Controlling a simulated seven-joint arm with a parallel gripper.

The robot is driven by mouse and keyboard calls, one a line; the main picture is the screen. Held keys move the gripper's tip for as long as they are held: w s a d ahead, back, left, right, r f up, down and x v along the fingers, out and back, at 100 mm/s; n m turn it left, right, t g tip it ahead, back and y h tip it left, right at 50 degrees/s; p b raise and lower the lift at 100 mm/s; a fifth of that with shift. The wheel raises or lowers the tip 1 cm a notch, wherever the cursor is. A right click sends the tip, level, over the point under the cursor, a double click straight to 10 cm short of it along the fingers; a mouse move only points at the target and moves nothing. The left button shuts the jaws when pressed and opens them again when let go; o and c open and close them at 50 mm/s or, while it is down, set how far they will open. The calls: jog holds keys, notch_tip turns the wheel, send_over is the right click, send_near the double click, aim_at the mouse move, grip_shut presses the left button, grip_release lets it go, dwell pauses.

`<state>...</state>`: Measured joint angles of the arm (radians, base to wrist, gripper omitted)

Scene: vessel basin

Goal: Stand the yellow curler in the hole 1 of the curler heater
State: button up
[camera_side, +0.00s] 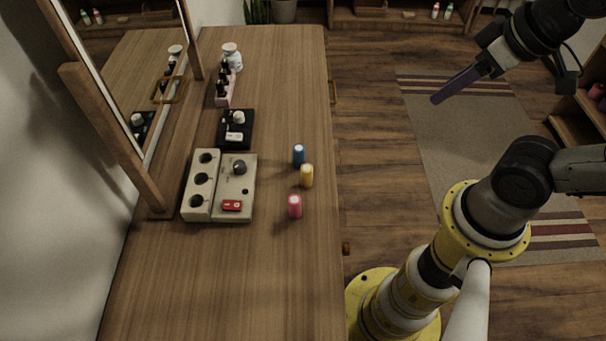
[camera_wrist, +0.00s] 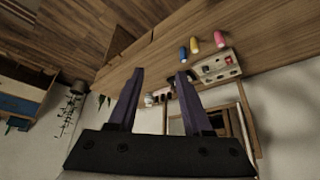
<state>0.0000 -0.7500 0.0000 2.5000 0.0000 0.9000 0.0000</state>
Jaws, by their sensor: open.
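The yellow curler (camera_side: 306,176) stands upright on the wooden table near its right edge, between a blue curler (camera_side: 298,155) and a pink curler (camera_side: 295,206). In the wrist view the yellow curler (camera_wrist: 194,44) shows between the blue and pink ones. The curler heater (camera_side: 233,188) is a beige box left of the curlers, with a row of three dark holes (camera_side: 201,179) on its left part, a dark knob and a red switch. The holes look empty; no hole number is readable. My gripper (camera_side: 436,100) is raised beyond the table's right side, away from the curlers. Its purple fingers (camera_wrist: 160,74) are apart and empty.
A black tray (camera_side: 221,134) with small items sits just behind the heater. A pink holder with dark bottles (camera_side: 223,93) and a white jar (camera_side: 232,57) stand farther back. A framed mirror (camera_side: 110,125) rises along the left. The table front is clear.

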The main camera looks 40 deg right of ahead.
jog(key=shift+o, duration=0.3)
jog(key=shift+o, duration=1.2)
